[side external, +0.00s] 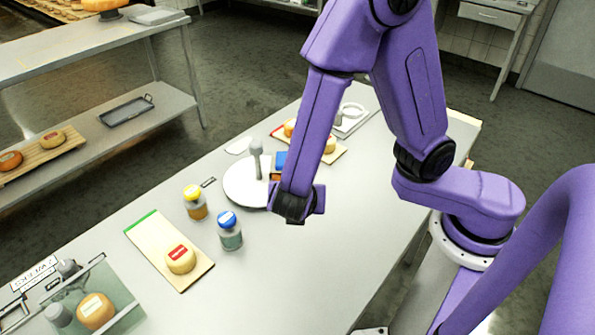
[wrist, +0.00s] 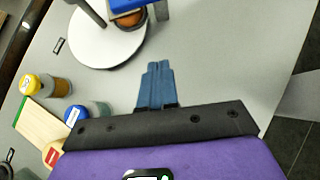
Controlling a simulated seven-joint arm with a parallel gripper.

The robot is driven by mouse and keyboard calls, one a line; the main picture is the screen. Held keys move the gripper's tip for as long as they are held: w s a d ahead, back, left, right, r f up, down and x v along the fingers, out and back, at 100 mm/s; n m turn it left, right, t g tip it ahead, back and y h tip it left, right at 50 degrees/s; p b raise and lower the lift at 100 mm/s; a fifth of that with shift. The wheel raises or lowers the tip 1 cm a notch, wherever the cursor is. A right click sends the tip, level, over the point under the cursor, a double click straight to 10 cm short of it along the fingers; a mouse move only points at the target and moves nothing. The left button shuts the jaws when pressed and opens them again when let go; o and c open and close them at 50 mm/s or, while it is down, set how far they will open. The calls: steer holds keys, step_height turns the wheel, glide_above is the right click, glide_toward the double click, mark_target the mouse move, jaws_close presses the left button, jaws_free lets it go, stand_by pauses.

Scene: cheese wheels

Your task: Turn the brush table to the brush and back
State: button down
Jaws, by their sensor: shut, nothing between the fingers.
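The brush table is a white round disc (side external: 238,187) with an upright grey post (side external: 257,165) on it, left of my arm. In the wrist view the disc (wrist: 92,48) is at the upper left. A blue block (side external: 281,158), which looks like the brush, is at the disc's far right side. An orange-brown cheese (wrist: 128,19) sits just under the blue block (wrist: 127,4) in the wrist view. My gripper (wrist: 157,66) has its blue fingers together and empty, over bare table, apart from the disc. In the side view its fingers are hidden behind my wrist.
A yellow-capped jar (side external: 194,200) and a blue-capped jar (side external: 230,230) stand in front of the disc. A board (side external: 148,240) with a labelled cheese (side external: 180,259) lies nearer the camera. Another board (side external: 335,155) with cheeses is behind. The tabletop right of the jars is clear.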

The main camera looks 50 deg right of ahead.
step_height(320, 180, up, 6)
steer(key=w+d+m+g+y, duration=0.45)
steer(key=w+d+m, duration=0.7)
steer(key=m, duration=0.55)
steer(key=w+d+m+g+y, duration=0.5)
steer(key=w+d+m, duration=0.6)
steer(key=m, duration=0.6)
steer(key=shift+t+y, duration=0.55)
steer(key=shift+t, duration=0.1)
steer(key=x, duration=0.5)
steer(key=d+x, duration=0.1)
steer(key=x, duration=0.3)
steer(key=d+x, duration=0.1)
steer(key=x, duration=0.4)
steer(key=shift+s+f, duration=0.2)
steer(key=shift+f, duration=0.4)
steer(key=shift+s+a+r, duration=0.1)
steer(key=shift+s+a, duration=0.55)
steer(key=shift+a, duration=0.15)
steer(key=shift+s+a, duration=0.65)
steer(key=shift+a, duration=0.05)
